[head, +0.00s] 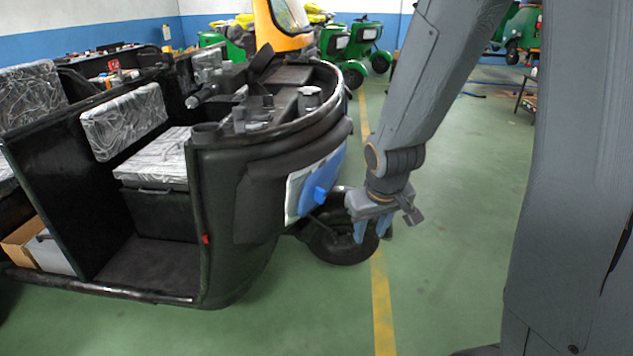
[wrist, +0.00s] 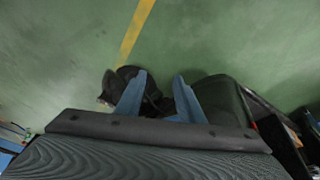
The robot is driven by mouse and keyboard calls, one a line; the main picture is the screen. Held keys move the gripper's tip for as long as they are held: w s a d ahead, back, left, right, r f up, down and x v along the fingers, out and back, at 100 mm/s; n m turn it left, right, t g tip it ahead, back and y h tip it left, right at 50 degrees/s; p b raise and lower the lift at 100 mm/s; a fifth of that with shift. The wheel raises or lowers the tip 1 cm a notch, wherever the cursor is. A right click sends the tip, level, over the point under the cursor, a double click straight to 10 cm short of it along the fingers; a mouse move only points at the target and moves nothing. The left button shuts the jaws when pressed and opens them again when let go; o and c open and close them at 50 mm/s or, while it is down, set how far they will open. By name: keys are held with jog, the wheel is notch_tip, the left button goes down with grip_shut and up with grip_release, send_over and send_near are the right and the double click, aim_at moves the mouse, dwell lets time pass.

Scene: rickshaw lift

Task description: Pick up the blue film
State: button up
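The blue film (head: 328,172) is on the front of the black rickshaw body (head: 263,185) in the head view, next to a white patch. Part of it bulges outward. My gripper (head: 374,232) points down just right of the film and a little lower, apart from it, near the front wheel. In the wrist view my gripper (wrist: 159,78) shows two blue fingers spread apart with nothing held between them.
The front wheel (head: 343,240) stands below the film, close to my gripper. Green floor with a yellow line (head: 383,310) is clear to the right. Seats with plastic wrap (head: 158,160) are in the rickshaw. Green vehicles (head: 365,35) stand at the back.

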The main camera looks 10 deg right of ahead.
aim_at(325, 194)
jog(key=w+d+f+n+t+y, duration=0.1)
jog(key=w+d+f+t, duration=0.15)
jog(key=w, duration=0.45)
jog(key=w+d+f+n+t+y, duration=0.1)
jog(key=w+n+t, duration=0.15)
jog(key=w, duration=0.55)
jog(key=shift+w+a+f+n+t+y+p, duration=0.1)
jog(key=shift+w+a+f+n+t+y, duration=0.3)
jog(key=shift+w+a+t+y, duration=0.85)
jog(key=shift+w+a+f+n+t+y+p, duration=0.2)
jog(key=shift+w+a+n+t+y, duration=0.4)
jog(key=shift+w+a+y, duration=1.25)
jog(key=shift+w+a+f+n+t+y+p, duration=0.1)
jog(key=shift+w+a+f+n+t+y, duration=0.4)
jog(key=shift+w+a+y, duration=1.1)
jog(key=shift+s+d+r+t+y, duration=0.15)
jog(key=shift+s+d+t+y, duration=0.1)
jog(key=shift+s+d+y, duration=0.25)
grip_shut()
